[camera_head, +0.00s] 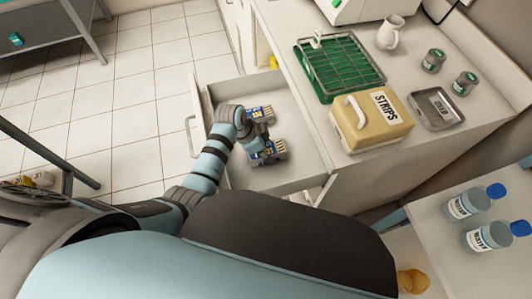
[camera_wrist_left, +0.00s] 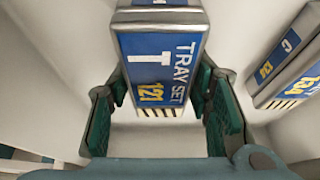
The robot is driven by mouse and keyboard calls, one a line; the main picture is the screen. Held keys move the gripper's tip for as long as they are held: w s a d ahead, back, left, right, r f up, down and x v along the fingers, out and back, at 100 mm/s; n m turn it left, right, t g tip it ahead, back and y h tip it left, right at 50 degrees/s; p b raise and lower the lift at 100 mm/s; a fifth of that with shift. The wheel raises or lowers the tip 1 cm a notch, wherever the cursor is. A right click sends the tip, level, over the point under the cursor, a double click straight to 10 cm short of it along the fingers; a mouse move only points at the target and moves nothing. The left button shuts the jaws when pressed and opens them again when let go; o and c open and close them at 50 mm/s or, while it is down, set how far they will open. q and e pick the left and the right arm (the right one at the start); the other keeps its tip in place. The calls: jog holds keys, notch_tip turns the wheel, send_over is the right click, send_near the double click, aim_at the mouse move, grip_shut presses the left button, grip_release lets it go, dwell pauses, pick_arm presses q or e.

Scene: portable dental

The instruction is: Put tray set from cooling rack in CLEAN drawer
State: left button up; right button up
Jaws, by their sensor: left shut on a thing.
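My left gripper (camera_head: 257,138) is down inside the open drawer (camera_head: 300,165), shut on a tray set. In the left wrist view the tray set (camera_wrist_left: 160,60), with a blue label reading TRAY SET T 121, is between its green-padded fingers (camera_wrist_left: 165,110). In the head view, a tray set (camera_head: 268,153) shows at the gripper, partly covered by it. Another blue-labelled set (camera_head: 262,113) lies in the drawer close by; the wrist view shows a second set (camera_wrist_left: 290,65) marked C 134 at the right. The cooling rack (camera_head: 343,65) stands on the counter over a green mat. No CLEAN label is readable.
A STRIPS box (camera_head: 368,125), a grey USED tray (camera_head: 437,108), two jars (camera_head: 433,61) and a white mug (camera_head: 390,32) stand on the counter. Water bottles (camera_head: 470,203) are at the right. The drawer's front and near part look free.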

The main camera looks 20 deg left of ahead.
pick_arm(q)
jog(key=shift+f, duration=0.5)
jog(key=shift+r, duration=0.1)
jog(key=o, duration=1.4)
jog(key=shift+c, duration=0.2)
jog(key=shift+a+r+p, duration=0.15)
jog(key=shift+r+p, duration=0.15)
jog(key=shift+r, duration=0.05)
jog(key=p+v, duration=0.3)
jog(key=v, duration=0.8)
jog(key=shift+s+r+p, duration=0.1)
jog(key=shift+r+p, duration=0.05)
jog(key=shift+p, duration=0.25)
